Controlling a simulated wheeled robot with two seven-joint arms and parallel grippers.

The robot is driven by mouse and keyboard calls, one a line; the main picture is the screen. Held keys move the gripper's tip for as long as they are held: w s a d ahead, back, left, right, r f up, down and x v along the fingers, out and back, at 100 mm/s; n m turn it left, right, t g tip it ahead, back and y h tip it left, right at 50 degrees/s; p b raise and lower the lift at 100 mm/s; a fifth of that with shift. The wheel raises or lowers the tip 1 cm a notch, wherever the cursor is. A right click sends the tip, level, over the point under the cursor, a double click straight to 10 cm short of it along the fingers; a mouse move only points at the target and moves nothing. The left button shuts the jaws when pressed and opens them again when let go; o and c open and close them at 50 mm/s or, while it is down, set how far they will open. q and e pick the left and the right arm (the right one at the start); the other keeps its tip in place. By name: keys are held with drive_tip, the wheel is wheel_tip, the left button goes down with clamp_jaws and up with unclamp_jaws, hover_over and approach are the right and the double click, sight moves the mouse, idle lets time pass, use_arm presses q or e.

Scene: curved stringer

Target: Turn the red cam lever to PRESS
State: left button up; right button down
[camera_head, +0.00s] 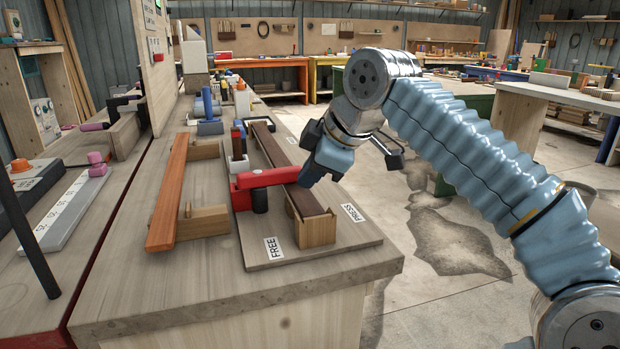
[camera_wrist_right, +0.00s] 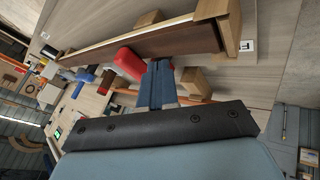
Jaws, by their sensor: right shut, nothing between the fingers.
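The red cam lever (camera_head: 265,178) is on a board at the front of the bench, over a black post. Its arm points right, and its end reaches over the dark brown strip (camera_head: 308,203). The FREE label (camera_head: 273,248) lies in front of the lever and the PRESS label (camera_head: 353,212) to its right. My right gripper (camera_head: 312,174) is shut and empty at the lever's free end; I cannot tell if they touch. In the right wrist view the shut blue fingers (camera_wrist_right: 156,88) are beside the red lever (camera_wrist_right: 130,64). My left gripper is out of view.
An orange curved strip (camera_head: 166,200) with pale wooden blocks (camera_head: 203,220) lies left of the board. A blue-handled tool (camera_head: 208,110) and other small items stand behind. A pale block (camera_head: 315,231) supports the dark strip's near end. The bench front is clear.

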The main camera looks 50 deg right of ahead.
drive_tip(key=shift+s+d+r, duration=0.1)
drive_tip(key=shift+r, duration=0.4)
drive_tip(key=p+v, duration=0.1)
drive_tip(key=v, duration=0.6)
drive_tip(key=shift+s+d, duration=0.2)
drive_tip(key=shift+d, duration=0.15)
